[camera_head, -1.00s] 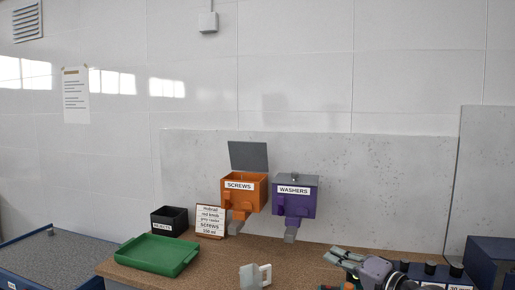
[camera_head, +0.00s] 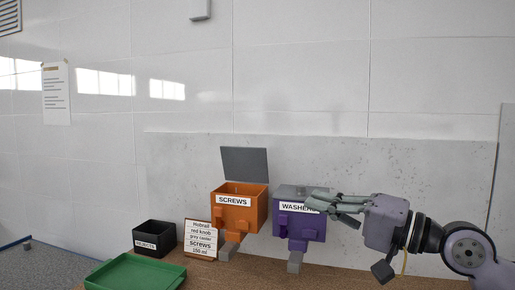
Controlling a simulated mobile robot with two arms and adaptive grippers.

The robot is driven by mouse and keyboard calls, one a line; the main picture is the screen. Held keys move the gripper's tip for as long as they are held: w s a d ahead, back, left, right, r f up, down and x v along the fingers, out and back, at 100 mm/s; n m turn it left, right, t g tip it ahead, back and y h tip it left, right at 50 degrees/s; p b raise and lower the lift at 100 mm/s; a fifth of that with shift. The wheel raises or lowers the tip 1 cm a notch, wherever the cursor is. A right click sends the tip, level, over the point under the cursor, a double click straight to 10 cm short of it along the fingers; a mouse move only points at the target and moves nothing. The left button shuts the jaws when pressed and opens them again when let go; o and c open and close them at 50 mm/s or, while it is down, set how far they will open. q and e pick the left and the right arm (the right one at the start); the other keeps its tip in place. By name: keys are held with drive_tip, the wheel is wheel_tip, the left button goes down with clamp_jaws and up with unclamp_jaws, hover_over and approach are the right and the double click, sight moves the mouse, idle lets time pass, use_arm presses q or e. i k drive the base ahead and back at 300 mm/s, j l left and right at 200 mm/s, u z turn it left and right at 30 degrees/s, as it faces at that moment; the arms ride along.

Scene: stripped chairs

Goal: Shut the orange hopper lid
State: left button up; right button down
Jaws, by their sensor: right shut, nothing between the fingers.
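The orange hopper (camera_head: 240,211), labelled SCREWS, hangs on the grey back panel. Its grey lid (camera_head: 245,164) stands up open behind the box, leaning back slightly. My right gripper (camera_head: 308,199) reaches in from the right, with its fingers shut and empty. The fingers are in front of the purple WASHERS hopper (camera_head: 300,225) near its top and cover part of its label. The fingertips are to the right of the orange hopper and below its raised lid, apart from both in the picture. My left gripper is not in view.
The purple hopper's grey lid (camera_head: 290,191) lies shut. On the brown bench (camera_head: 225,272) below stand a black bin (camera_head: 165,240), a white sign card (camera_head: 200,240) and a green tray (camera_head: 130,274). The wall area above the hoppers is free.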

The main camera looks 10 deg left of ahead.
sight(244, 164)
drive_tip(key=i, duration=1.35)
